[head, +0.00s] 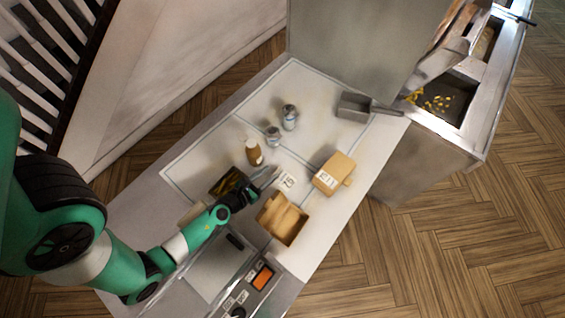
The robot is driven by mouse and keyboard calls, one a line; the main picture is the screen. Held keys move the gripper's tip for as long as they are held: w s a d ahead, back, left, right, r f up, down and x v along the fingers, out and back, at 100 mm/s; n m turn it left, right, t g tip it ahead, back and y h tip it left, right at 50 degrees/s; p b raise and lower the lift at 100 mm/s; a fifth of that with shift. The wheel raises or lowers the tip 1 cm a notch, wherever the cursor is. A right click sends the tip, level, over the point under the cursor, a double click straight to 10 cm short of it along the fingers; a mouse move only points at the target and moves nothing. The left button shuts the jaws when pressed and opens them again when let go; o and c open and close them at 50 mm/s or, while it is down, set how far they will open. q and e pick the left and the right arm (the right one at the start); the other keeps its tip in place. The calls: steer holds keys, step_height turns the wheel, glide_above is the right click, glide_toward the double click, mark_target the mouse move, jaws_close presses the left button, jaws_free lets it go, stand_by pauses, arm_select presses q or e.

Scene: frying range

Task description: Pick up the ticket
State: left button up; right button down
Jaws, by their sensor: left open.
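The ticket (287,181) is a small white slip with dark print reading roughly "75". It lies on the pale counter between the open cardboard box and the bottle. My left gripper (268,176) is open, with its fingers reaching toward the ticket from the left, close beside it. I cannot tell whether a finger touches it. My right gripper is not in view.
An open cardboard box (283,219) stands just below the ticket and a closed, labelled box (334,174) to its right. A brown bottle (254,153), two shakers (289,117) (272,136) and a metal scoop (354,107) stand farther back. The fryer (447,97) is at upper right.

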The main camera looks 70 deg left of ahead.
mark_target(279, 168)
arm_select(q)
steer(key=shift+w+a+f, duration=0.25)
steer(key=shift+w, duration=0.2)
steer(key=x, duration=0.2)
steer(key=b+x, duration=0.1)
steer(key=x, duration=0.1)
steer(key=shift+f+b, duration=0.3)
steer(key=shift+f, duration=0.1)
steer(key=shift+w+a+f, duration=0.1)
steer(key=shift+w+a, duration=0.05)
steer(key=shift+w, duration=0.3)
steer(key=shift+c, duration=0.3)
jaws_close()
